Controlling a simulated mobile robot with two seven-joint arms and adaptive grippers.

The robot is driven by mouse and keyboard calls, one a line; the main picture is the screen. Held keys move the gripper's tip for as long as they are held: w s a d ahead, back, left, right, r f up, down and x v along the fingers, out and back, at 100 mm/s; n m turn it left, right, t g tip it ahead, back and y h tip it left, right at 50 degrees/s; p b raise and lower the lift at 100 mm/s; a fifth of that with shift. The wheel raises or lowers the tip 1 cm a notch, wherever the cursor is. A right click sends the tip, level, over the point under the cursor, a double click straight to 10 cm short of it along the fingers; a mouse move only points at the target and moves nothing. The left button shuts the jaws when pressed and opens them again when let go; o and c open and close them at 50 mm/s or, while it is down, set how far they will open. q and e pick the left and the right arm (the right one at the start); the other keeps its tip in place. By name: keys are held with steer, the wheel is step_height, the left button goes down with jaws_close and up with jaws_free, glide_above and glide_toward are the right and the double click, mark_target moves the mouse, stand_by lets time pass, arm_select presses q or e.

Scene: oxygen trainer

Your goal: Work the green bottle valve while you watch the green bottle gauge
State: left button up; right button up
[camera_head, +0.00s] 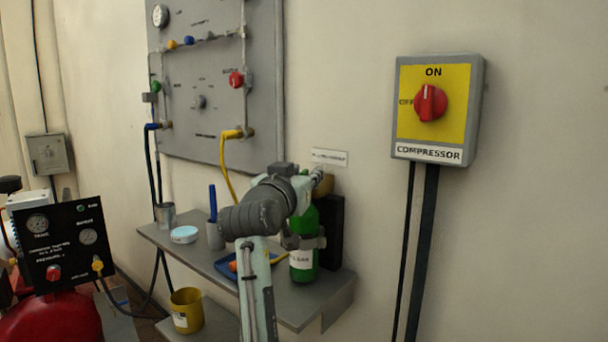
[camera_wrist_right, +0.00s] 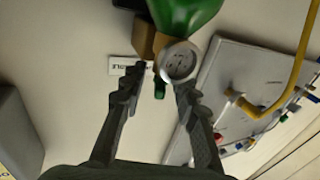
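The green bottle (camera_head: 304,262) stands upright at the right end of the grey shelf, partly behind my right arm. In the right wrist view the bottle (camera_wrist_right: 187,14) comes in at the top, with its round white-faced gauge (camera_wrist_right: 179,61) beside a brass valve block (camera_wrist_right: 146,38). The small green valve knob (camera_wrist_right: 159,90) shows below the block. My right gripper (camera_wrist_right: 157,82) is open, its fingers on either side of the knob with gaps visible. In the head view my right gripper (camera_head: 316,180) is at the bottle's top. My left gripper is not in view.
The grey shelf (camera_head: 325,310) also holds a blue tray (camera_head: 226,265), a grey cup with a blue item (camera_head: 214,235) and a white dish (camera_head: 185,234). A grey wall panel (camera_head: 215,80) with hoses is behind. The compressor switch box (camera_head: 437,108) is at right.

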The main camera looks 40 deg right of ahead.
steer(key=shift+s+a, duration=0.15)
steer(key=v, duration=1.1)
steer(key=shift+s+a, duration=0.2)
steer(key=shift+a, duration=0.05)
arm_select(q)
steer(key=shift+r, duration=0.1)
arm_select(e)
steer(key=shift+w+r, duration=0.1)
stand_by(3.1)
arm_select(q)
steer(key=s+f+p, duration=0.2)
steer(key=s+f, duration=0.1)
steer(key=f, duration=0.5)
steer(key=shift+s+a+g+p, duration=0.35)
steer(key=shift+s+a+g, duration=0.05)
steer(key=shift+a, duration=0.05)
arm_select(e)
steer(key=x, duration=1.6)
jaws_close()
